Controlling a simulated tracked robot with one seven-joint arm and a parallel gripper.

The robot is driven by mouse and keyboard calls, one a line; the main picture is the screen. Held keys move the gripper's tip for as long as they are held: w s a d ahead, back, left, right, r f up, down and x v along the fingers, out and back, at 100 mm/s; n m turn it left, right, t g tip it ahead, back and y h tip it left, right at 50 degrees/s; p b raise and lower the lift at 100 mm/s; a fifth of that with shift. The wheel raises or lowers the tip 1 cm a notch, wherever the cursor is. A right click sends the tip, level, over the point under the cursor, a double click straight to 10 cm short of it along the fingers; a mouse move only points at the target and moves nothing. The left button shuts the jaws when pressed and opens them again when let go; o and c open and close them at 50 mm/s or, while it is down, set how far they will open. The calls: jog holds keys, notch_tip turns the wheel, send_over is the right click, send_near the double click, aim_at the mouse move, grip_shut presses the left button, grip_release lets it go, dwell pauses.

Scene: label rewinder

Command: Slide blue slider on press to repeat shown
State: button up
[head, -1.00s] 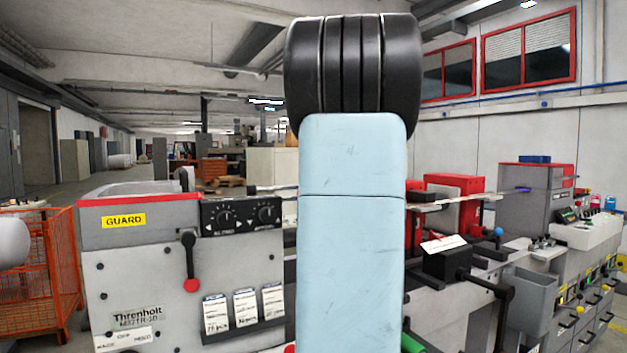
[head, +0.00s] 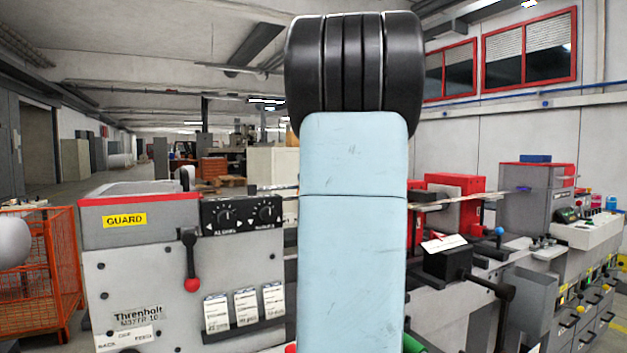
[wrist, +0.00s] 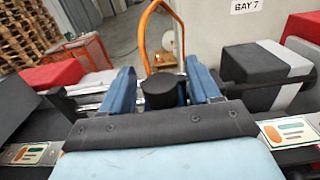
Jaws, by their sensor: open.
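A small blue piece (head: 523,189), which may be the blue slider, shows on the front of a grey press unit (head: 538,212) with a red top at the right of the head view. Its scale or markings are too small to read. My gripper (wrist: 160,72) shows in the wrist view with its two blue fingers apart. A black round knob or cylinder (wrist: 160,92) shows between the fingers; I cannot tell whether they touch it. No blue slider is clear in the wrist view. In the head view my light-blue arm hides the gripper and the middle of the machine.
A grey guard cabinet (head: 187,270) with a red-knobbed lever (head: 191,262), dials and several cards (head: 245,305) stands left. An orange mesh cage (head: 48,255) is beside it. A black crank handle (head: 492,287) sticks out at right. A label web (wrist: 285,131) crosses the wrist view.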

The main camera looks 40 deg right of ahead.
jog(key=v, duration=1.3)
jog(key=shift+s, duration=0.4)
jog(key=shift+f, duration=0.1)
